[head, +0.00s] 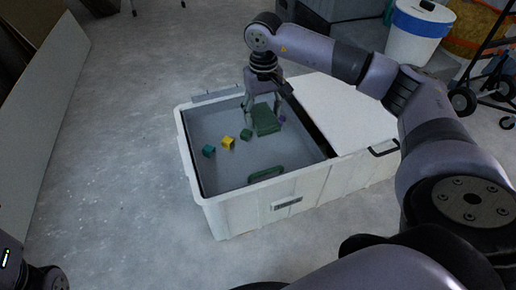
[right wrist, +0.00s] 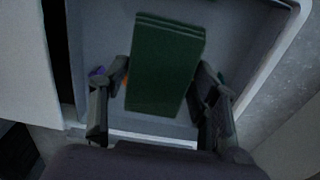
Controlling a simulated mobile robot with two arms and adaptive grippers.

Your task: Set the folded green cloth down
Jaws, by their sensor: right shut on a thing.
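The folded green cloth (head: 267,122) is a dark green layered block. My right gripper (head: 262,103) reaches down over the open part of a white box (head: 240,213) and is shut on the cloth. In the right wrist view the cloth (right wrist: 165,68) lies between the two fingers (right wrist: 163,85), its folded layers showing at one end. The cloth is inside the outline of the box, over its grey floor (head: 225,120). I cannot tell whether it touches the floor.
A teal cube (head: 208,151), a yellow cube (head: 228,142) and a green cube (head: 246,134) lie left of the cloth. A purple object (head: 282,119) is to its right. A green loop-shaped piece (head: 266,173) is by the near wall. A white lid (head: 345,110) covers the right part.

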